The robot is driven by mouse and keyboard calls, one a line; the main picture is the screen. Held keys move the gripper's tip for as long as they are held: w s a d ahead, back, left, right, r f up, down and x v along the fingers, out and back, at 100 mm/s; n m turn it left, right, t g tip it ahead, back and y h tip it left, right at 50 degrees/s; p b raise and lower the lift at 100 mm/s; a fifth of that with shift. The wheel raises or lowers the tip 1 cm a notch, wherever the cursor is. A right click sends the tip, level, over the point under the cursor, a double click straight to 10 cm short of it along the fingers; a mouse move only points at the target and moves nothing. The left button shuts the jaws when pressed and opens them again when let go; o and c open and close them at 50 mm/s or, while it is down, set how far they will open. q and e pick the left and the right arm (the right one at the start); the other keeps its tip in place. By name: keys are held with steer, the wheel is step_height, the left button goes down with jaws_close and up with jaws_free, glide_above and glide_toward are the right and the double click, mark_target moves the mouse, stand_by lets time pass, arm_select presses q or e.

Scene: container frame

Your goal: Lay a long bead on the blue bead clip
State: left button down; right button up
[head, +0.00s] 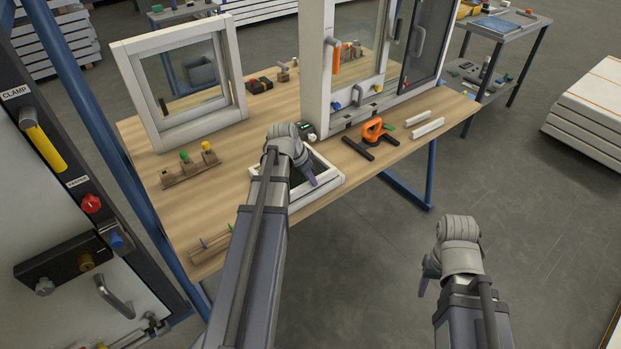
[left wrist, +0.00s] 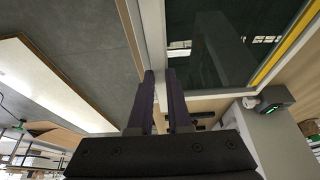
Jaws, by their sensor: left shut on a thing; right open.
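My left gripper (head: 313,181) is over the right side of a small white frame (head: 330,186) lying flat on the workbench. Its purple fingers (left wrist: 163,98) are shut around a pale strip, seemingly a long white bead (left wrist: 156,40), along the frame's side. The arm hides much of the frame in the head view. A low wooden rack (head: 212,245) at the bench's near left edge carries small blue and green pieces. A blue part (head: 337,106) sits at the base of the upright window. I cannot tell which is the blue bead clip. My right gripper (head: 424,284) is open and empty, away from the bench.
Two white strips (head: 427,128) and an orange suction lifter (head: 373,130) lie on the right of the bench. An upright white frame (head: 160,134) and a block with coloured knobs (head: 188,168) stand left. A green-screened device (head: 305,129) is behind the gripper.

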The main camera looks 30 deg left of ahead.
mark_target(303, 186)
arm_select(q)
steer(key=shift+f+b, duration=0.3)
steer(key=c, duration=0.8)
jaws_free()
steer(key=p+v, duration=0.7)
steer(key=v, duration=0.1)
steer(key=shift+f, duration=0.1)
